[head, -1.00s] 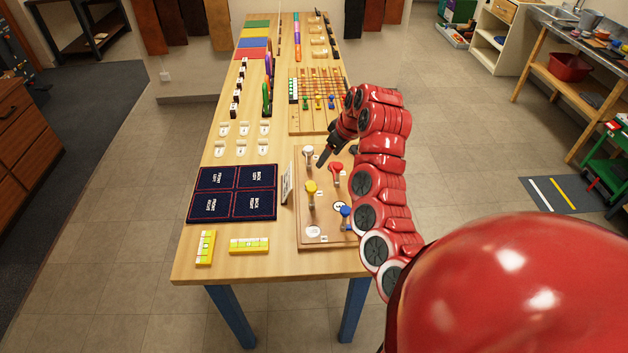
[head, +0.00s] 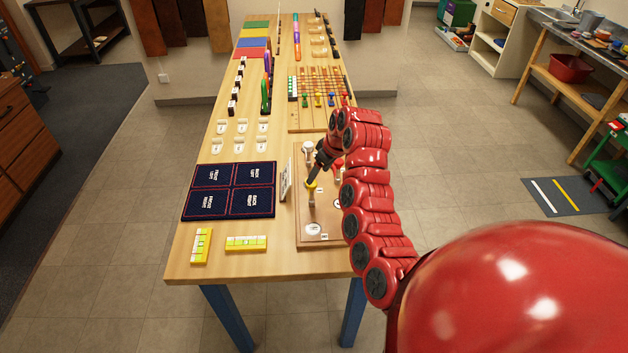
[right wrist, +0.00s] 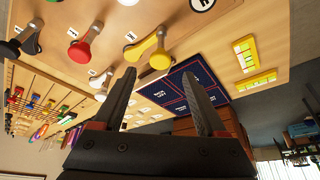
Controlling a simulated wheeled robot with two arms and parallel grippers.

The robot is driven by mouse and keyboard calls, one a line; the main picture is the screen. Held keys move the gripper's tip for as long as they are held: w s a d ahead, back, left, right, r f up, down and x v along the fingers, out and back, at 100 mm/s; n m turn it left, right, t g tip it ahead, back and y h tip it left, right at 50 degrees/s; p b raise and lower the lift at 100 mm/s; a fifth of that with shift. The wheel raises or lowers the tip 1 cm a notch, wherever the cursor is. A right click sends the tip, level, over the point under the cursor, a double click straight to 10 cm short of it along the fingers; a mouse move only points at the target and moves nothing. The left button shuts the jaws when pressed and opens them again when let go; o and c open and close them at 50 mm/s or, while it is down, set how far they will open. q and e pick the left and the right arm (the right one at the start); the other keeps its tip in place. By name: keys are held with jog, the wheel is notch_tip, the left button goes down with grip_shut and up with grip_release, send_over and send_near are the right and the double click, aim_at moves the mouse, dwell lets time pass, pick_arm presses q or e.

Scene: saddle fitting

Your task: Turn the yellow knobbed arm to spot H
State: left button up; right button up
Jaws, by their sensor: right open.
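The wooden board (head: 318,238) lies on the table and carries several knobbed arms. My right gripper (head: 312,179) is open and empty at the yellow knob; contact cannot be told. A disc with a dark letter, possibly H, shows at the top of the right wrist view (right wrist: 201,3). My left gripper is not in view.
A white knob (head: 308,147) and a red knob (head: 338,163) stand close by on the board. A small upright sign (head: 287,180) stands at its left edge. Dark blue mats (head: 233,190) and yellow-green blocks (head: 245,243) lie to the left. My right arm hides the board's right side.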

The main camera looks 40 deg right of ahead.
aim_at(314, 184)
jog(key=p+x, duration=0.1)
jog(key=x, duration=0.3)
jog(key=shift+w+a+f, duration=0.1)
jog(key=shift+w, duration=0.1)
jog(key=shift+w+f+p, duration=0.25)
jog(key=shift+f+p, duration=0.15)
jog(key=shift+f, duration=0.25)
grip_shut()
dwell(0.9)
